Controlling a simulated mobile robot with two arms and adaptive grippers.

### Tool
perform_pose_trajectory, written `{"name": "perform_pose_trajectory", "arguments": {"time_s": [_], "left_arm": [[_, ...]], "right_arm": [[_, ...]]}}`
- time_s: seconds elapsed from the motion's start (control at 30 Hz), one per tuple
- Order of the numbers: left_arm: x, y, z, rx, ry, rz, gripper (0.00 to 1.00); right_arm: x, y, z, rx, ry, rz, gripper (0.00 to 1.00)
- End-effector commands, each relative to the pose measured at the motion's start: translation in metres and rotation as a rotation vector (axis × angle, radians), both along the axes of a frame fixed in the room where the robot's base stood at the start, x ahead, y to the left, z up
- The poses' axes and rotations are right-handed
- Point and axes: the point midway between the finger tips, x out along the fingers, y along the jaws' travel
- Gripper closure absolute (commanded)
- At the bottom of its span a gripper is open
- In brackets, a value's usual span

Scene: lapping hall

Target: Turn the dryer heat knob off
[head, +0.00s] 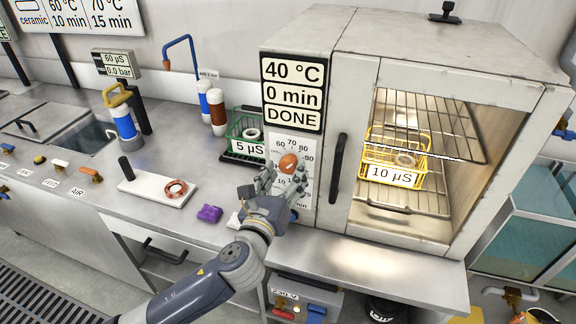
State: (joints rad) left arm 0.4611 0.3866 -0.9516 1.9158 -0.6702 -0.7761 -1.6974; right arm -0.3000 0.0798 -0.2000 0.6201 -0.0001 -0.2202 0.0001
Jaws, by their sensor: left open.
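The dryer (360,48) is a grey metal cabinet on the bench, right of centre. Its display (292,93) reads 40 °C, 0 min, DONE. An orange round knob (288,163) sits on the white dial panel (305,150) below the display, at a scale with 60, 70, 80 and 90. My left gripper (284,180) is open, with its fingers at the lower edge of the orange knob. I cannot tell whether they touch it. The gripper hides much of the lower scale. A blue part, perhaps a second knob (293,215), shows partly behind it. My right gripper is not in view.
The dryer's lit chamber holds a yellow basket (372,150) marked 10 µS. A green basket (232,128) marked 5 µS stands left of the dryer. A purple block (209,213) and a white plate (150,192) with a copper-coloured ring lie on the bench.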

Motion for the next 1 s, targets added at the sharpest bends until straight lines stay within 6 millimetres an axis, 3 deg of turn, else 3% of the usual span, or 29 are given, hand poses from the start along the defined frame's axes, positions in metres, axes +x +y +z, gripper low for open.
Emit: {"name": "perform_pose_trajectory", "arguments": {"time_s": [0.2,0.57,0.8,1.0], "left_arm": [[0.021,-0.007,0.000,-0.001,0.000,0.000,0.46],[0.025,-0.008,0.000,-0.002,0.001,0.000,0.46],[0.025,-0.008,0.000,-0.001,0.000,0.000,0.90],[0.025,-0.008,0.000,-0.004,0.003,0.001,0.90]], "right_arm": [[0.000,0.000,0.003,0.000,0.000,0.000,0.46],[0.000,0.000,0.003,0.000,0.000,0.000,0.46],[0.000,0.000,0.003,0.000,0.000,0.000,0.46],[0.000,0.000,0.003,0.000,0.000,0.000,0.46]]}}
